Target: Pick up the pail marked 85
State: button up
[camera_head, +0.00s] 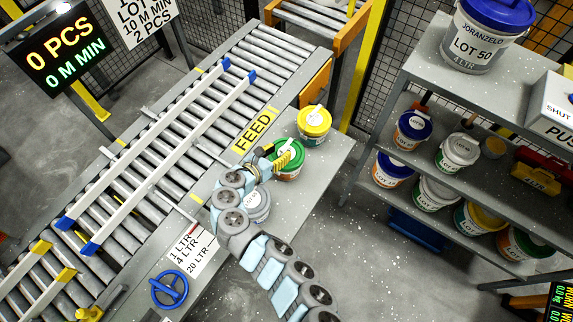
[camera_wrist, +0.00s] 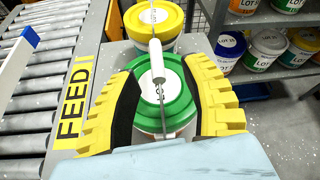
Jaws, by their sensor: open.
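Three pails stand on the grey table beside the conveyor: one with a yellow lid (camera_head: 314,120), one with a green lid (camera_head: 291,173) and one with a grey-white lid (camera_head: 259,207). I cannot read a clear 85 on any of them. My gripper (camera_head: 278,155) is at the green-lidded pail. In the wrist view, my open gripper (camera_wrist: 163,70) has one yellow finger on each side of the green lid (camera_wrist: 180,92). The pail's white handle grip (camera_wrist: 157,58) lies between the fingers. The yellow-lidded pail (camera_wrist: 153,20) is just beyond. My arm partly hides the grey-white-lidded pail.
The roller conveyor (camera_head: 180,120) with guide rails runs along the left, by the FEED sign (camera_head: 255,130). A grey shelf (camera_head: 425,85) at the right holds several pails, including a large LOT 50 pail (camera_head: 480,40). A blue handwheel (camera_head: 169,289) stands at the front.

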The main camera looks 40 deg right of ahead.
aim_at(283, 149)
jog(key=shift+x, duration=2.35)
jog(key=shift+w, duration=0.15)
grip_shut()
